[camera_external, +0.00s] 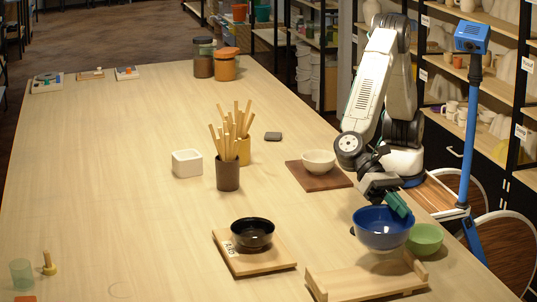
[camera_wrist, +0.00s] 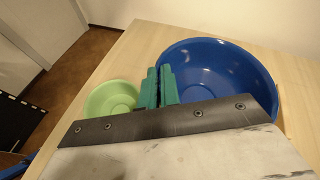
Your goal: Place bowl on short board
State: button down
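A large blue bowl (camera_external: 383,232) is upright at the right side of the table; it also shows in the wrist view (camera_wrist: 225,75). My gripper (camera_external: 398,205) has its green fingers closed on the bowl's rim, one on each side of the wall (camera_wrist: 160,86). The bowl appears slightly raised, with a dark shadow to its left. A light wooden board with raised end strips (camera_external: 365,283) lies just in front of the bowl. A pale board (camera_external: 268,262) carries a black bowl (camera_external: 252,233). A dark brown board (camera_external: 310,180) carries a white bowl (camera_external: 319,162).
A green bowl (camera_external: 425,239) stands close beside the blue one, near the table's right edge. The table's left middle is clear.

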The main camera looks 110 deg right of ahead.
aim_at(389, 239)
jog(key=w+a, duration=0.3)
jog(key=a, duration=0.1)
jog(key=w+a, duration=0.1)
jog(key=w, duration=0.1)
jog(key=shift+w+a+f, duration=0.3)
jog(key=shift+a+f, duration=0.05)
jog(key=shift+a, duration=0.05)
jog(key=shift+f, duration=1.75)
jog(key=shift+f, duration=0.1)
jog(key=c, duration=1.6)
grip_release()
